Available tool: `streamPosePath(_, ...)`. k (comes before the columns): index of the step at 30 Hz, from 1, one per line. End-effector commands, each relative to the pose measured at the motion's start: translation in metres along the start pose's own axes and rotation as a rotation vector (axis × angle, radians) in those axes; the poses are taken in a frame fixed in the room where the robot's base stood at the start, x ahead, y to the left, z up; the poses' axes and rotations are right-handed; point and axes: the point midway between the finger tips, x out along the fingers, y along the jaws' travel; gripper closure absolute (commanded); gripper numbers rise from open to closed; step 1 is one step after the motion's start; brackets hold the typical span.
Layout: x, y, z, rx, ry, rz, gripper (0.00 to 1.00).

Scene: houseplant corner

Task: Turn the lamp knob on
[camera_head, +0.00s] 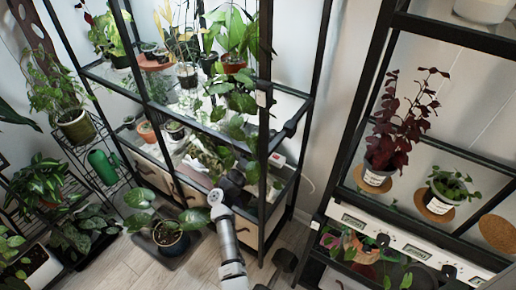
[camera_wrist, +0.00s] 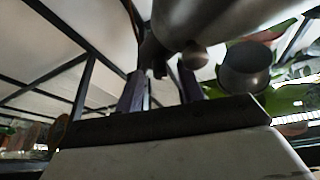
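In the head view, a white control strip (camera_head: 413,245) with small displays runs along the right rack. It carries dark knobs, one near its middle (camera_head: 383,240) and one near its right end (camera_head: 448,271). I cannot tell which is the lamp knob or how either is turned. My gripper (camera_head: 232,184) is at the left rack's lower shelf, well left of the strip, partly hidden against dark posts. In the wrist view, my gripper (camera_wrist: 160,88) shows two dark fingers standing apart. A large grey metal shape (camera_wrist: 205,20) and a smaller metal cup shape (camera_wrist: 246,68) are beyond them.
The left rack's black post (camera_head: 264,130) stands close to my gripper. A white socket box (camera_head: 277,160) with a red switch is behind it. A potted plant (camera_head: 170,238) stands on the floor to the left. Red-leaved (camera_head: 400,120) and green (camera_head: 447,187) plants stand above the strip.

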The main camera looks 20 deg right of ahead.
Motion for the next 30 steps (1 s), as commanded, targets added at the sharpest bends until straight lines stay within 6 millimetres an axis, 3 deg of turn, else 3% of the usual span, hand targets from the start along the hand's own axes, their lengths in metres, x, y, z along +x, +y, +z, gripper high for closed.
streamPosePath(6,-0.0001,-0.0001,0.0002,0.0,0.0,-0.001,0.63)
streamPosePath(15,-0.0004,-0.0002,0.0001,0.0,0.0,-0.001,1.0)
streamPosePath(30,-0.0015,-0.0028,0.0008,0.111,-0.004,0.043,1.0)
